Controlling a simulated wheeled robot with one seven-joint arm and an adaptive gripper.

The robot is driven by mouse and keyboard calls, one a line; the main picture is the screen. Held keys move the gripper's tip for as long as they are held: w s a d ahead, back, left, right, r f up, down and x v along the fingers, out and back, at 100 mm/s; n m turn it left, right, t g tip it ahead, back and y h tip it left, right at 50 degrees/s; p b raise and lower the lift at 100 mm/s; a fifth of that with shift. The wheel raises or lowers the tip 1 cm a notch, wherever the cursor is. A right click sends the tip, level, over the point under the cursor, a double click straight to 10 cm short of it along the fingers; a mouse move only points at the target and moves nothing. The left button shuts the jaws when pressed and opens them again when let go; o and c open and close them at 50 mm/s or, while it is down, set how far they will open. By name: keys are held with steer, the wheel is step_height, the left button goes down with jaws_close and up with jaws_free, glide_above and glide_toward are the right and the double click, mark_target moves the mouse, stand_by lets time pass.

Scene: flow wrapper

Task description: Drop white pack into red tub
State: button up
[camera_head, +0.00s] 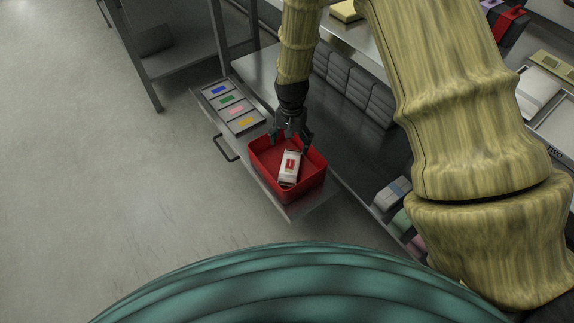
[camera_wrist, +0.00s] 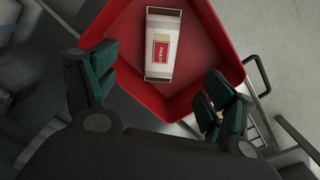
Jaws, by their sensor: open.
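The white pack (camera_head: 288,170) has a red label and lies inside the red tub (camera_head: 309,190), tilted a little in the head view. The wrist view shows the pack (camera_wrist: 173,22) in the red tub (camera_wrist: 221,45), with the tub floor visible around it. My gripper (camera_head: 291,142) is above the far side of the tub. In the wrist view my gripper (camera_wrist: 155,95) has its fingers wide apart with nothing between them, and the pack is beyond them, apart from both fingers.
The tub stands on a metal shelf (camera_head: 295,211) beside a tray of colour-marked cards (camera_head: 231,108). A handle (camera_head: 226,149) sticks out at the shelf's left edge. Grey packs (camera_head: 355,85) line the conveyor behind. The floor at left is clear.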

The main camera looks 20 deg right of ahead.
step_height(320, 180, up, 11)
steer(key=shift+r, duration=0.2)
stand_by(0.4)
stand_by(0.3)
steer(key=s+d+f+n+p, duration=0.1)
steer(key=s+f+n+p, duration=0.1)
steer(key=s+p, duration=0.65)
steer(key=s+d+f+n+p, duration=0.2)
steer(key=s+f+p, duration=0.1)
steer(key=s+p, duration=0.5)
steer(key=s+r+n+p, duration=0.1)
steer(key=s+r+p, duration=0.1)
steer(key=s+p, duration=0.3)
steer(key=s+d+r+n+p, duration=0.1)
steer(key=s+p, duration=0.4)
steer(key=s, duration=0.8)
step_height(320, 180, up, 2)
steer(key=shift+s+d+n, duration=0.15)
steer(key=shift+s+n, duration=0.25)
steer(key=shift+n, duration=0.2)
